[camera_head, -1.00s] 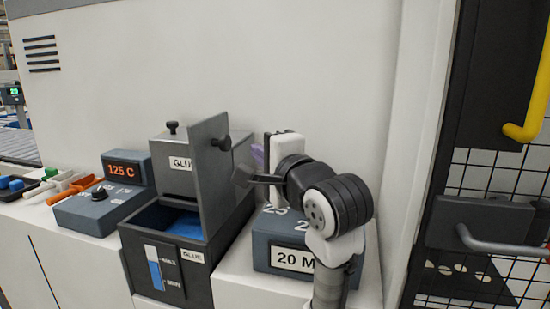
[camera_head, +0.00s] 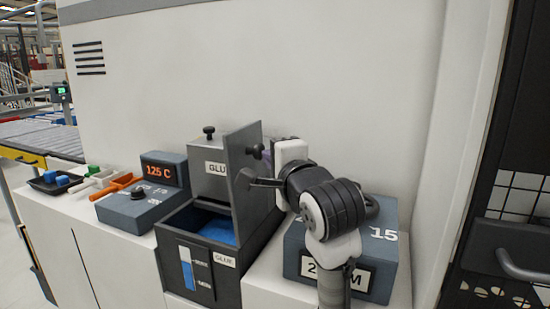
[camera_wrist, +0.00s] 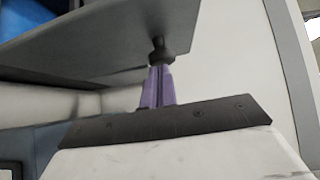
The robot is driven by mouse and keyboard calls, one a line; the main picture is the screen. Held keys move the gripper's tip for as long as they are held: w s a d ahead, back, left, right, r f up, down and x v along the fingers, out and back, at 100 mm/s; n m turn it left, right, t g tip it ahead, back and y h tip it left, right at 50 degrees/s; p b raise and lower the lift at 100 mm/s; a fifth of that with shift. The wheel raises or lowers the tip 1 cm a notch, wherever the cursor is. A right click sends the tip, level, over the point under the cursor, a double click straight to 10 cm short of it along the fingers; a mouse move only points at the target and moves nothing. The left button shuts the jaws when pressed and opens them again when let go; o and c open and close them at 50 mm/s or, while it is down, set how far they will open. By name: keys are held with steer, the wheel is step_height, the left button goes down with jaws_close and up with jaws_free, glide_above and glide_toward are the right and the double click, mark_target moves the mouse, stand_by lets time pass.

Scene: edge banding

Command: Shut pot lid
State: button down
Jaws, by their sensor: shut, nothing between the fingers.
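The glue pot (camera_head: 182,250) is a dark grey box with blue content (camera_head: 219,231) showing inside. Its flat grey lid (camera_head: 243,195) stands upright, open, along the right side of the pot. A dark knob (camera_head: 257,151) sticks out from the lid's right face; it also shows in the wrist view (camera_wrist: 160,50). My gripper (camera_head: 267,156) is on the right of the lid, close to the knob. In the wrist view its purple fingers (camera_wrist: 158,84) are shut and empty, with their tips at the knob. Whether they touch it I cannot tell.
A controller reading 125 C (camera_head: 138,205) stands left of the pot. A grey numbered block (camera_head: 380,245) sits to the right, partly behind my arm. A tray (camera_head: 57,181) and tools lie at far left. A white machine wall (camera_head: 330,80) rises behind.

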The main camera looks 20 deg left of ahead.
mark_target(242, 150)
steer(key=shift+n+g+h, duration=0.3)
steer(key=shift+n, duration=0.1)
steer(key=a+p, duration=0.1)
steer(key=a, duration=0.1)
steer(key=a+p, duration=0.1)
steer(key=a, duration=0.1)
steer(key=a+r+p, duration=0.1)
steer(key=a+p, duration=0.1)
steer(key=shift+a, duration=0.15)
steer(key=a+f, duration=1.3)
steer(key=a, duration=0.4)
steer(key=shift+w+a+f+n+g+h, duration=0.2)
steer(key=shift+w+a+n+g+h, duration=0.1)
steer(key=shift+w+n+h, duration=0.1)
steer(key=shift+r, duration=0.1)
